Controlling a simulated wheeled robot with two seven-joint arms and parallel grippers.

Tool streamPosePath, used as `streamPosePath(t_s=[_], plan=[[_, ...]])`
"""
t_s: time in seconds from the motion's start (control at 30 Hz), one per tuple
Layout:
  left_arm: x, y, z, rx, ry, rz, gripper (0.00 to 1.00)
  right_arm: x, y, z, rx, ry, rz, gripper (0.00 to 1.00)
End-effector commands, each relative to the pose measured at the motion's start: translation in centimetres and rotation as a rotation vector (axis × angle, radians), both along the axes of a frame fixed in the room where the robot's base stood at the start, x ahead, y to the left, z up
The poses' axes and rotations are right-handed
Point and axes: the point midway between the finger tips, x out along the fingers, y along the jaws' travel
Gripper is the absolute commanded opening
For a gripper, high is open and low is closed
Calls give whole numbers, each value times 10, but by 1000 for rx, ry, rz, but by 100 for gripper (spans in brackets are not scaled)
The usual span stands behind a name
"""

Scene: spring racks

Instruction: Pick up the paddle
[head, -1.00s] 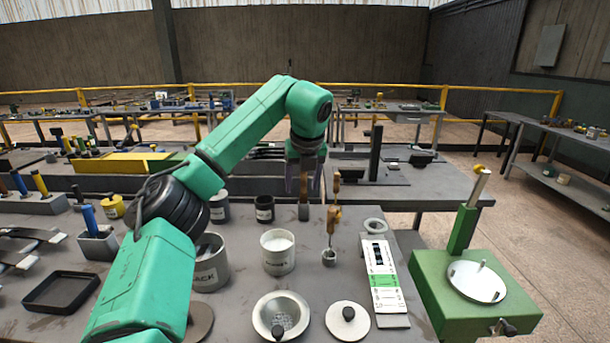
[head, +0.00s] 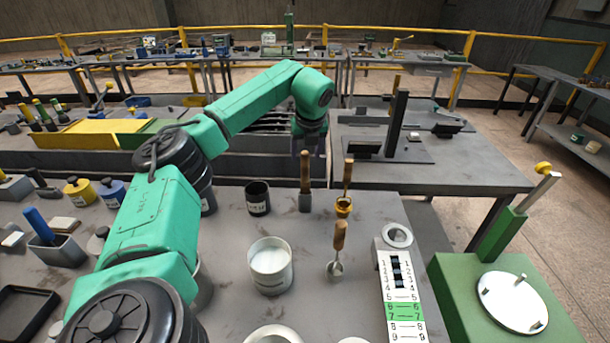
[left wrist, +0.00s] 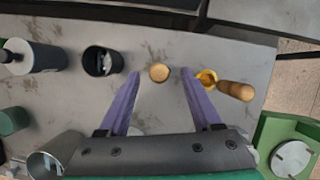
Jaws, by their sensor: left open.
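The paddle, as I take it, is the upright wooden handle (head: 305,172) with a grey lower part, standing near the table's far edge. In the left wrist view its round wooden top (left wrist: 159,73) shows between the fingers. My left gripper (head: 308,153) is open just above and around the handle top, with its purple fingers pointing down. In the left wrist view the open fingers (left wrist: 161,75) lie either side of the top, with gaps on both sides. The part of the paddle below the top is hidden in that view. My right gripper is not in view.
A wooden-handled ladle (head: 338,240) is nearer. A black cup (head: 258,198) stands left, a white pot (head: 271,268) in front. A numbered gauge (head: 402,300) and green press (head: 455,300) are at right.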

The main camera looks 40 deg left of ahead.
Motion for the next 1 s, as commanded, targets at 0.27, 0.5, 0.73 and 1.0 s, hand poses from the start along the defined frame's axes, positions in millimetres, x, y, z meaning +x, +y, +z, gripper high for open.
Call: streamPosePath(t_s=[0.27, 0.5, 0.73, 1.0], plan=[[8, 14, -40, 0, 3, 2, 66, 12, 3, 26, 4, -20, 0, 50], [11, 18, -55, 0, -2, 1, 66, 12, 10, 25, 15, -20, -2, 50], [11, 18, -55, 0, -2, 1, 0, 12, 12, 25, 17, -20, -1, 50], [11, 18, -54, 0, -2, 1, 0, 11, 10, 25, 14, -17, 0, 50]])
